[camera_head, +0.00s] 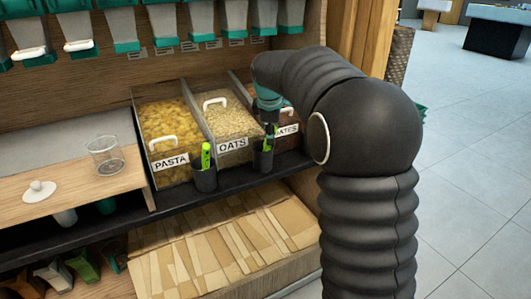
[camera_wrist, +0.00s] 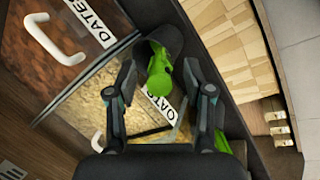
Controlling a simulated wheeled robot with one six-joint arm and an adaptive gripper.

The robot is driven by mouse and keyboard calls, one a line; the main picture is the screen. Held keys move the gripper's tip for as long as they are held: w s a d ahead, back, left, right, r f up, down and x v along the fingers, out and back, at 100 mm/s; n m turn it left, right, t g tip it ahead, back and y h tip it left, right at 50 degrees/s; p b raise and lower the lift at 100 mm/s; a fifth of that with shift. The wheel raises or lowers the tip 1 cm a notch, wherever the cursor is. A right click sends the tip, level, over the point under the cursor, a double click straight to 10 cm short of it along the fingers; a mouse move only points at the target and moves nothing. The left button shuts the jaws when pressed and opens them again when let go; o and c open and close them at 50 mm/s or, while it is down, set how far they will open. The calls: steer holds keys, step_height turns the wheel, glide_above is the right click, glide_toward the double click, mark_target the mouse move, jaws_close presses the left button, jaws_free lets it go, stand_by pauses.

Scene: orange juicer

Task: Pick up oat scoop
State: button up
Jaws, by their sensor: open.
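A scoop with a bright green handle (camera_wrist: 159,78) stands in a dark holder (camera_head: 262,163), in front of the bins and just right of the OATS label (camera_head: 233,145). In the head view, my gripper (camera_head: 268,118) hangs right above this holder and partly hides the scoop. In the wrist view, my gripper (camera_wrist: 161,73) is open, with one finger on each side of the green handle. I cannot tell whether either finger touches it. The scoop's lower part is hidden in the holder.
A similar green-handled scoop (camera_head: 206,155) stands in another holder, right of the PASTA label. The oats bin (camera_head: 212,127), pasta bin (camera_head: 167,128) and dates bin (camera_wrist: 45,45) have white handles. Dispensers (camera_head: 120,28) hang above. A glass (camera_head: 105,155) stands on the left board.

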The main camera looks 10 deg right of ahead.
mark_target(267, 148)
steer(key=x, duration=0.4)
steer(key=shift+w+f, duration=0.1)
steer(key=shift+f, duration=0.1)
jaws_close()
steer(key=shift+r, duration=0.1)
